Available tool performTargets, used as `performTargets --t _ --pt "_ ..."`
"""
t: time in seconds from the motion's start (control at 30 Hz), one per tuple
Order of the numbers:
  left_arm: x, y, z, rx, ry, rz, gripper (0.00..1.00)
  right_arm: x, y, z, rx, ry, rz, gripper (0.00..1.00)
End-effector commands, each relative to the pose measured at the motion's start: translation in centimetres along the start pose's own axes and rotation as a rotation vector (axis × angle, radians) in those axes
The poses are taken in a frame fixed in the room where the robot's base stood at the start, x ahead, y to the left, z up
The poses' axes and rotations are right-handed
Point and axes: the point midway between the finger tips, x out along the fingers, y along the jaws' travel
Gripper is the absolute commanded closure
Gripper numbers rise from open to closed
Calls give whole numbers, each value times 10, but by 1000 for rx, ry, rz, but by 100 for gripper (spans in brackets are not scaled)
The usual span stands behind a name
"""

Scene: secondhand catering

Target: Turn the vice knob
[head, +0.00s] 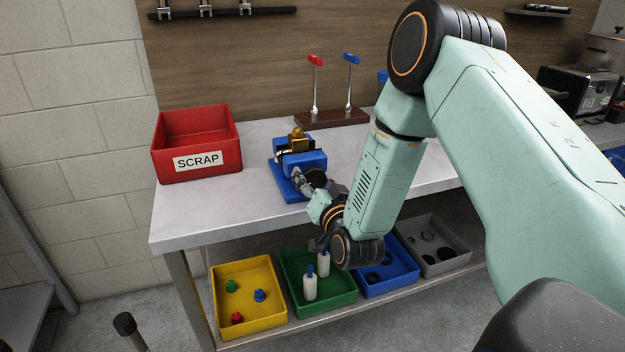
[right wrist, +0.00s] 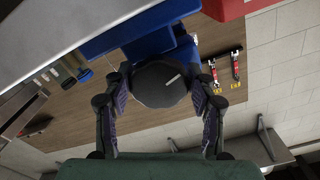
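The vice (head: 300,160) is blue with brass-coloured jaws and stands on the bench near its front edge. Its round dark knob (head: 315,177) faces the front, partly hidden by my right gripper (head: 307,183). In the right wrist view the knob (right wrist: 162,88) shows a short white line, slanted, on its face. The fingers of my right gripper (right wrist: 160,82) stand on either side of the knob, close to its rim. I cannot tell whether they press on it. My left gripper is not in view.
A red SCRAP bin (head: 197,172) stands left of the vice. Behind is a wooden stand (head: 332,119) with a red and a blue lever. Yellow (head: 249,329), green (head: 320,302), blue (head: 392,281) and grey (head: 445,264) trays with small parts lie on the shelf below.

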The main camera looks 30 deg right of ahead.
Motion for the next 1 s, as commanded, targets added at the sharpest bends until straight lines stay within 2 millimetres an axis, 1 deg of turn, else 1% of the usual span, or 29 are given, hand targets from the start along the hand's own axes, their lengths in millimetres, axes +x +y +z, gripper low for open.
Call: performTargets --t 0.03,0.07,0.3,0.47,0.67,0.87,1.0 --pt "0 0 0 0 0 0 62 0 -1 -1 0 2 -2 53" --pt "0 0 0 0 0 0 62 0 -1 -1 0 2 -3 55" --pt "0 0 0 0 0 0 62 0 0 -2 1 5 1 76" --pt "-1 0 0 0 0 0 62 1 0 -2 -7 5 -1 76" --pt "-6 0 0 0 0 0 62 1 -1 -3 -65 6 -1 77" --pt "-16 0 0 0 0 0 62 1 -1 -3 -201 4 0 77" --pt "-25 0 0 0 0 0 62 1 -1 -4 -329 5 0 77"
